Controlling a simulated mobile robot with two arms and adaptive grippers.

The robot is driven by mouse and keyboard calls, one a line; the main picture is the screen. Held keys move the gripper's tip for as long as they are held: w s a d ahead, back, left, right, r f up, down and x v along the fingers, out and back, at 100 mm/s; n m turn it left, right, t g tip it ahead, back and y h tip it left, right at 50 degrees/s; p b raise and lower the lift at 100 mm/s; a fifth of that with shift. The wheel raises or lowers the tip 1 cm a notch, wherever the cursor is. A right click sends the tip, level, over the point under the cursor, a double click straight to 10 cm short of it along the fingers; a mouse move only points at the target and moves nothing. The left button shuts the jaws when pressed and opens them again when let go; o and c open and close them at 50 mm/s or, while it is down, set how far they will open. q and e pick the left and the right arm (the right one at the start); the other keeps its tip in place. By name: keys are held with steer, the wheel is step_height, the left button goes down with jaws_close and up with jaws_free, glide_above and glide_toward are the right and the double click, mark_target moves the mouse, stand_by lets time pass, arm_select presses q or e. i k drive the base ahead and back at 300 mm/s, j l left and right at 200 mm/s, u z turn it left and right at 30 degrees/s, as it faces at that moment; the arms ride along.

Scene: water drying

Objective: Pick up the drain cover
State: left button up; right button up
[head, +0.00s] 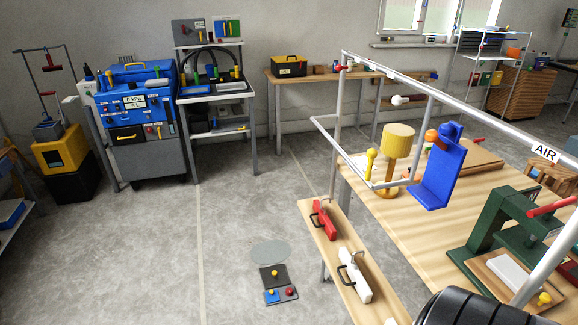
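A flat grey round disc (270,252) lies on the concrete floor in the lower middle of the head view. It looks like the drain cover, though its surface detail is too small to make out.
A blue panel (273,297) with a red knob adjoins the dark plate. A narrow wooden shelf (345,262) and a wooden workbench (400,226) stand to the right, with a grey pipe frame (450,93) above. The floor (150,250) left of the disc is clear.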

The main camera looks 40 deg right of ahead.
mark_target(275, 276)
steer(key=i+l+z, duration=0.15)
steer(key=i+z, duration=0.2)
steer(key=i, duration=0.15)
steer(key=i+z, duration=0.35)
steer(key=i, duration=0.2)
steer(key=i+j+z, duration=0.2)
steer(key=i+z, duration=0.15)
steer(key=i, duration=0.15)
